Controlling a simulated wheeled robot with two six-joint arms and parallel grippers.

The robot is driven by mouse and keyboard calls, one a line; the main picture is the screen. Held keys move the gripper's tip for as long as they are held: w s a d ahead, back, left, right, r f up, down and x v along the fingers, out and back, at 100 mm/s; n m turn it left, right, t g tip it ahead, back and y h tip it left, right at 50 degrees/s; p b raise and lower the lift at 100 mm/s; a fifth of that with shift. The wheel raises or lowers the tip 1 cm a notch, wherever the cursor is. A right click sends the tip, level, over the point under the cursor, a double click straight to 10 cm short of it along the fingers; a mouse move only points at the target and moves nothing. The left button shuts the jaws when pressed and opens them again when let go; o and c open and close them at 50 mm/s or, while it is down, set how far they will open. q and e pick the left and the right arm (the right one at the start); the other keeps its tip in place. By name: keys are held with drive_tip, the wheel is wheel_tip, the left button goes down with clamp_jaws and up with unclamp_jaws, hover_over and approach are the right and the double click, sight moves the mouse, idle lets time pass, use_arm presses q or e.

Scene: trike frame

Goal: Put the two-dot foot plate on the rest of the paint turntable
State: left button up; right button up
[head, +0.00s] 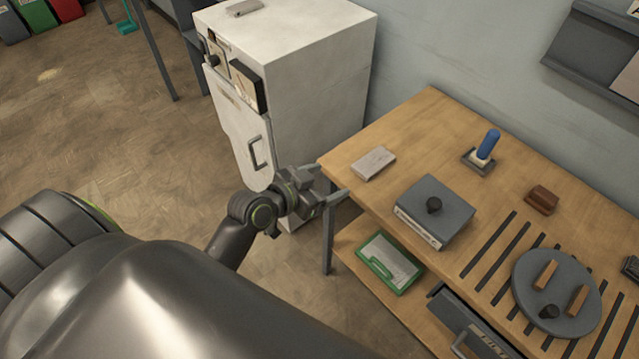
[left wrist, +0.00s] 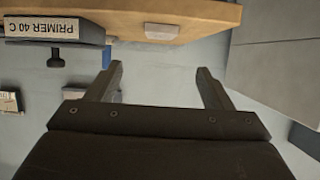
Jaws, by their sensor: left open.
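The paint turntable (head: 533,309) is a round dark grey disc at the right of the bench, with two wooden bars (head: 546,275) and a dark knob on it. A pale grey flat plate (head: 373,163) lies near the bench's left end. It also shows at the table edge in the left wrist view (left wrist: 161,31). I cannot make out dots on it. My left gripper (head: 328,183) is open and empty, just off the bench's left corner, apart from the plate. In the left wrist view its fingers (left wrist: 160,72) point towards the bench side. My right gripper is out of view.
A grey box with a black knob (head: 434,212), labelled PRIMER 40 C in the wrist view (left wrist: 55,29), stands between plate and turntable. A blue-handled stamp (head: 487,145) and a brown block (head: 542,200) stand behind. A white cabinet (head: 300,70) is close behind the gripper. A green case (head: 390,262) lies below.

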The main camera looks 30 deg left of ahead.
use_arm(q)
drive_tip(key=shift+v, duration=0.8)
